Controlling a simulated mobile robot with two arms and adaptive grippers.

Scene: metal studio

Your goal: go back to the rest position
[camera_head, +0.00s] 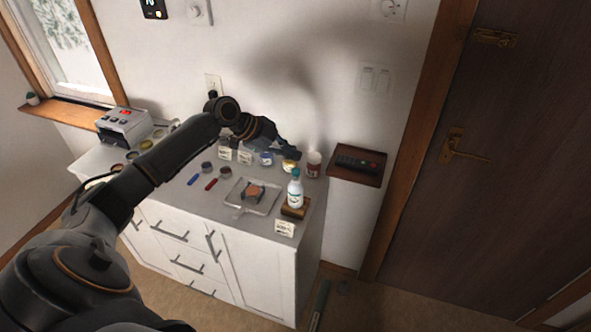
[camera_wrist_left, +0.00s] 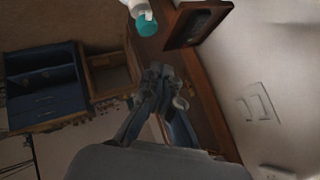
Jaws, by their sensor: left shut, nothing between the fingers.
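My left arm reaches in from the left over the white cabinet (camera_head: 262,250). My left gripper (camera_head: 293,153) is above the cabinet's back edge, close to the wall, near a red-brown jar (camera_head: 314,164) and a small yellow-labelled jar (camera_head: 289,166). In the left wrist view the fingers (camera_wrist_left: 160,76) are together, with nothing seen held between them. My right gripper does not show in either view.
A white bottle (camera_head: 295,190) with a teal cap stands near the cabinet's right end, beside a clear tray (camera_head: 251,196). A dark wall shelf (camera_head: 357,164) holds a remote. A grey device (camera_head: 123,126) stands at left. Floor shows before the brown door (camera_head: 490,170).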

